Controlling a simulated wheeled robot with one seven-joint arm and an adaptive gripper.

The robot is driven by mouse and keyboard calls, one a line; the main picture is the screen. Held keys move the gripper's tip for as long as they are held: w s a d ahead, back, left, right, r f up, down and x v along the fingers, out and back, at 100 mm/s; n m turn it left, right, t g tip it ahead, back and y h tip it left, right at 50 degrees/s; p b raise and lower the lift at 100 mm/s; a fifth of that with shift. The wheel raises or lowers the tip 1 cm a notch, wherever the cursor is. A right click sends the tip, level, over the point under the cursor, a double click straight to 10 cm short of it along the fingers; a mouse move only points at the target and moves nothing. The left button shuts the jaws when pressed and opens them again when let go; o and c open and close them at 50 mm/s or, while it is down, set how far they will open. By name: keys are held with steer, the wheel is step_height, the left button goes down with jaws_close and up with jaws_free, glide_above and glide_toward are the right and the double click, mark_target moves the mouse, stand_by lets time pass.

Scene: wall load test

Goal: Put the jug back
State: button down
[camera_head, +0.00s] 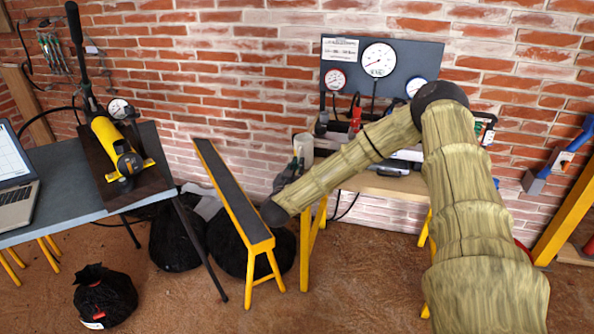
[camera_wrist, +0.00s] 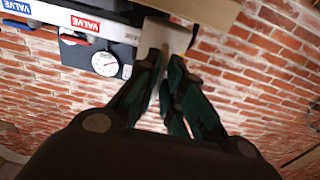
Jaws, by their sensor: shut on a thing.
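A pale, whitish jug (camera_head: 303,146) shows in the head view beside the left end of the yellow-legged bench, at the end of my gripper. My gripper (camera_head: 297,166) reaches up to it from below my forearm, and its fingers are shut on the jug. In the wrist view the dark green fingers of my gripper (camera_wrist: 167,58) close on the pale jug (camera_wrist: 166,35) at the top middle. Only part of the jug shows there; the fingers and the frame hide the rest. I cannot tell whether it touches the bench.
The wooden bench (camera_head: 383,184) carries a gauge panel (camera_head: 340,52) and other gear; my arm hides part of it. A narrow black-topped yellow trestle (camera_head: 231,190) stands left of my gripper. A grey table (camera_head: 62,203) holds a laptop and yellow pump.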

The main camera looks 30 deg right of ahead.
steer(key=shift+f, duration=0.45)
steer(key=shift+f, duration=0.1)
steer(key=c, duration=1.5)
jaws_free()
steer(key=shift+c, duration=0.2)
